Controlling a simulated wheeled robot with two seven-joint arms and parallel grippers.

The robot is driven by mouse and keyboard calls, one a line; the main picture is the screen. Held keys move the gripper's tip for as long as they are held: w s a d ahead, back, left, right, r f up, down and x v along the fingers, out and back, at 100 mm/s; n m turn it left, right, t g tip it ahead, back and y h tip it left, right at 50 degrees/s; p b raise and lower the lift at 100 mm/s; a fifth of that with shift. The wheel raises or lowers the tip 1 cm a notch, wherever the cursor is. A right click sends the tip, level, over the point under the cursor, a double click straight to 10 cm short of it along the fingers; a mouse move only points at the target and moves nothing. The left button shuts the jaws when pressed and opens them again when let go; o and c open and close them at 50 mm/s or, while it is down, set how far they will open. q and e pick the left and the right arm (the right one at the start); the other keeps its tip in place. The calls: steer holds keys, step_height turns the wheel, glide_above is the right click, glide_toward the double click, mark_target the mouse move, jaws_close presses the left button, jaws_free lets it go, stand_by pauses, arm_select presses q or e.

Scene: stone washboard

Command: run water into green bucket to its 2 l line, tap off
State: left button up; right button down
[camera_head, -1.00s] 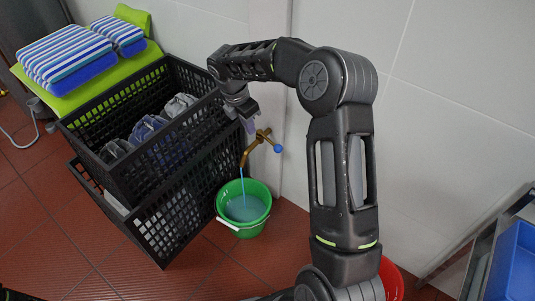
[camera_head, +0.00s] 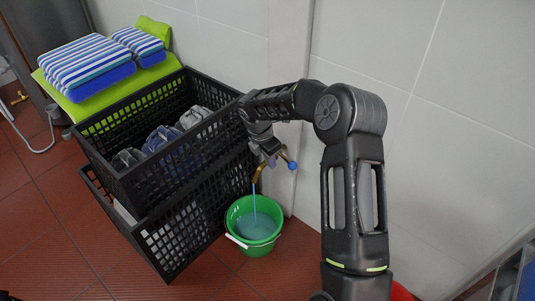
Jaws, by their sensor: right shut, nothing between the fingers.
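The green bucket (camera_head: 259,243) stands upright on the red tiled floor, its pale handle hanging at the front left. Bluish water (camera_head: 256,227) covers its inside; its 2 l line cannot be made out. A brass tap (camera_head: 259,172) with a blue knob (camera_head: 292,166) sits above it on the wall. A thin blue stream (camera_head: 254,201) runs from its spout into the bucket. My right gripper (camera_head: 271,159) is shut and empty, at the tap's body just left of the knob; contact cannot be told.
Black stacked crates (camera_head: 180,213) with cloth items stand directly left of the bucket. Striped blue cushions (camera_head: 88,67) lie on a green cover behind them. A blue container (camera_head: 525,277) is at the right edge. Red floor (camera_head: 120,277) is free in front.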

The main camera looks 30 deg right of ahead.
mark_target(286, 159)
steer(key=d, duration=0.4)
steer(key=shift+w+f, duration=0.1)
steer(key=shift+f, duration=0.2)
steer(key=p, duration=0.1)
steer(key=d+n+p, duration=0.1)
steer(key=p, duration=0.1)
steer(key=shift+s+d+r+n, duration=0.2)
steer(key=shift+d+r+n, duration=0.05)
steer(key=shift+d+n, duration=0.05)
steer(key=shift+f, duration=0.25)
